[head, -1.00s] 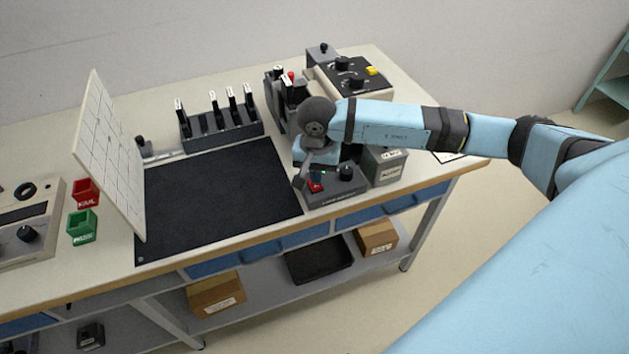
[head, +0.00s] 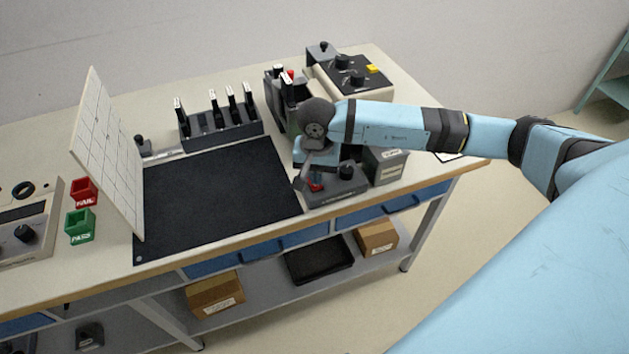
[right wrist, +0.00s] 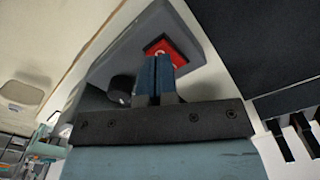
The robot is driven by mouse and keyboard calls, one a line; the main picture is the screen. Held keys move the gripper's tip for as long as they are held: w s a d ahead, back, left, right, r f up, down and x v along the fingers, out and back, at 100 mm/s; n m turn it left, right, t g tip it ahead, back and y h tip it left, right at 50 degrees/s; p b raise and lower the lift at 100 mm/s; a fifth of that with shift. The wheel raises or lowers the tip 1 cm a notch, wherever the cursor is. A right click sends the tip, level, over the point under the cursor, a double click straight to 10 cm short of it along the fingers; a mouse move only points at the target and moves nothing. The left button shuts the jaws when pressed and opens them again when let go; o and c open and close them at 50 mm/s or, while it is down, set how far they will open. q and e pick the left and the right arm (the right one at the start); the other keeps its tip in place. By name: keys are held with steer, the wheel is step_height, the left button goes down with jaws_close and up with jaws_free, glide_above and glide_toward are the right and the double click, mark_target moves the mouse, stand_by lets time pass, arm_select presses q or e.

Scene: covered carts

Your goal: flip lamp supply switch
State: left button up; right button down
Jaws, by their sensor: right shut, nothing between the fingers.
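The lamp supply is a small grey box (head: 338,193) at the front right of the bench, beside the black mat. It has a red switch (head: 315,185) and a black knob (head: 346,170) on top. My right gripper (head: 304,180) points down at the switch, its fingers shut and empty. In the right wrist view the shut fingertips (right wrist: 158,62) reach the red switch (right wrist: 170,52) and partly cover it; the black knob (right wrist: 121,87) is beside them. I cannot tell whether the fingertips press on the switch or which way it is set. My left gripper is out of view.
A grey box (head: 388,167) stands just right of the supply. A black rack with several slots (head: 222,128) and a control unit (head: 352,76) stand behind. A white gridded panel (head: 105,150) stands left of the black mat (head: 215,200), which is clear.

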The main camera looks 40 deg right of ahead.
steer(key=shift+f+b, duration=0.85)
steer(key=shift+f, duration=0.1)
stand_by(0.3)
steer(key=shift+r, duration=0.15)
steer(key=shift+r+p, duration=0.35)
steer(key=shift+r, duration=0.2)
steer(key=shift+r+p, duration=0.95)
steer(key=shift+r, duration=1.85)
